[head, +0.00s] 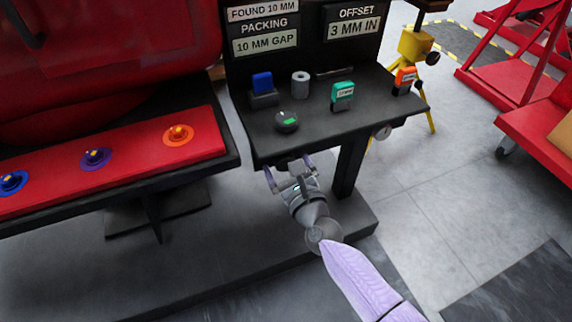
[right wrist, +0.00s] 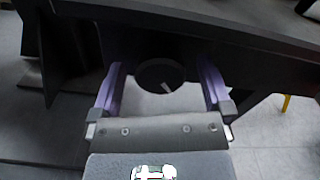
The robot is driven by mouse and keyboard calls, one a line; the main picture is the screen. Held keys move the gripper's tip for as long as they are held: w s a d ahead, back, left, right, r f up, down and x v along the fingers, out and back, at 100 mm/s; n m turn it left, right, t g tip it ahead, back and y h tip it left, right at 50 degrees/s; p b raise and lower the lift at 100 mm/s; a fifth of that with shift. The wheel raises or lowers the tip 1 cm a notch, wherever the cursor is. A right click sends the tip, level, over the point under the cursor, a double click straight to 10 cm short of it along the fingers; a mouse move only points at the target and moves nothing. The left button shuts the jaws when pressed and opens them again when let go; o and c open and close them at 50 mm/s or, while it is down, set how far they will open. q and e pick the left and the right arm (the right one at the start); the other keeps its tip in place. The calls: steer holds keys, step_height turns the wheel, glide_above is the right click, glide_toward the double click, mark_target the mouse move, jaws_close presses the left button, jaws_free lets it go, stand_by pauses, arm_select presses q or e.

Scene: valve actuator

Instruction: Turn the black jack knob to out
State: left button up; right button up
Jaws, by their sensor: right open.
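A round black knob (right wrist: 158,75) with a white pointer mark shows in the right wrist view, below the edge of the dark bench (head: 262,143). The pointer slants down to the right. I can read no lettering around the knob. In the head view the bench top hides this knob. My right gripper (head: 288,168) is open under the bench's front edge. In the right wrist view its two purple fingers (right wrist: 160,82) stand on either side of the knob, with a gap visible at each side. My left gripper is not in view.
On the bench stand a black dome with a green mark (head: 287,121), a blue block (head: 262,83), a grey cylinder (head: 300,84), a teal block (head: 342,96) and an orange block (head: 404,80). A bench leg (head: 350,165) stands right of the gripper.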

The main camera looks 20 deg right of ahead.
steer(key=shift+c, duration=1.3)
steer(key=c, duration=1)
